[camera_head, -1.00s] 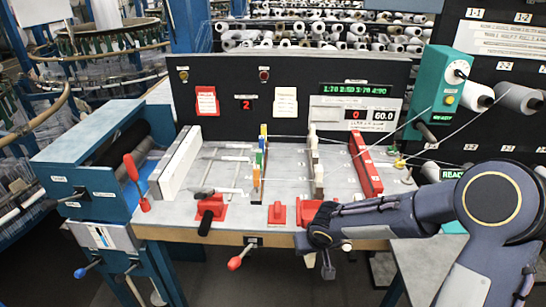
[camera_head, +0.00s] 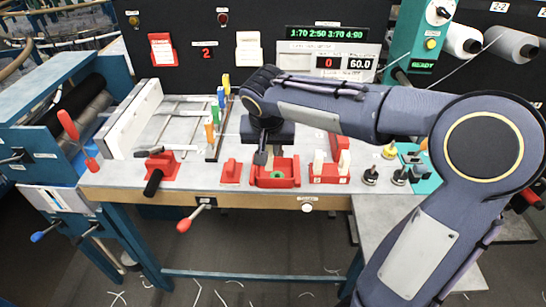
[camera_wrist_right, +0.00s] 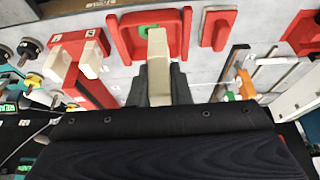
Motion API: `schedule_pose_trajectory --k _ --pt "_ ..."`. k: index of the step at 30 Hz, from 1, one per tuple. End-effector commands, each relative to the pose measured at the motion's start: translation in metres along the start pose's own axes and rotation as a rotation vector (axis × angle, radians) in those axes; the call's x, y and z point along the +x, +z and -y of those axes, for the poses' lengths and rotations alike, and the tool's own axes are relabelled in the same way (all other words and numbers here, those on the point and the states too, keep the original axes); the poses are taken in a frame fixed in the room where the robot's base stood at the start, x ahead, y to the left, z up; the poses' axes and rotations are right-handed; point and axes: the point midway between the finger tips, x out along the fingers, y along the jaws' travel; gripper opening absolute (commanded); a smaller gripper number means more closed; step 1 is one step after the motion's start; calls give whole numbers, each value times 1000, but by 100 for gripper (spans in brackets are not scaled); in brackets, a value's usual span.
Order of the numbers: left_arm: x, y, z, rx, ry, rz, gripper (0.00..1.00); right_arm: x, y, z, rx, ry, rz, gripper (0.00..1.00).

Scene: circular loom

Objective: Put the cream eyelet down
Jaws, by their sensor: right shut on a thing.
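My right gripper (camera_head: 262,158) is over the small red tray (camera_head: 290,180) at the bench's front. In the right wrist view it (camera_wrist_right: 158,88) is shut on the cream eyelet (camera_wrist_right: 158,60), a pale narrow block pointing toward the red tray (camera_wrist_right: 121,38). A green piece (camera_wrist_right: 148,29) lies in the tray, partly behind the eyelet's tip. Whether the eyelet touches the tray I cannot tell. In the head view the held eyelet is hard to make out under the dark gripper. My left gripper is not in view.
A red holder (camera_head: 330,179) with two cream pieces stands right of the tray; a flat red block (camera_head: 231,171) lies left. Black-based pegs (camera_head: 371,176) stand further right. A rack of coloured eyelets (camera_head: 209,132) is behind left.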

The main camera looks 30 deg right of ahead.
Motion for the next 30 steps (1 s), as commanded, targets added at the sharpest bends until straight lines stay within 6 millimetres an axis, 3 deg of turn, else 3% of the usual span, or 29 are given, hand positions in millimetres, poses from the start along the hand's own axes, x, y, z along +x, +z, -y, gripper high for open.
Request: schedule_pose_trajectory --k 4,9,13,19,24,30 --pt "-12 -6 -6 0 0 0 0 28 -29 -8 2 5 4 0" --pt "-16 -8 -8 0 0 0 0 68 -39 -11 -1 3 4 0" --pt "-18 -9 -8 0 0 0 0 84 -44 -12 -2 1 0 0" --pt "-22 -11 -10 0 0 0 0 102 -49 -14 -2 2 2 0" --pt "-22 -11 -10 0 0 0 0 126 -38 -14 -3 2 4 0" --pt "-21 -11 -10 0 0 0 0 134 -33 -15 -2 4 10 0"
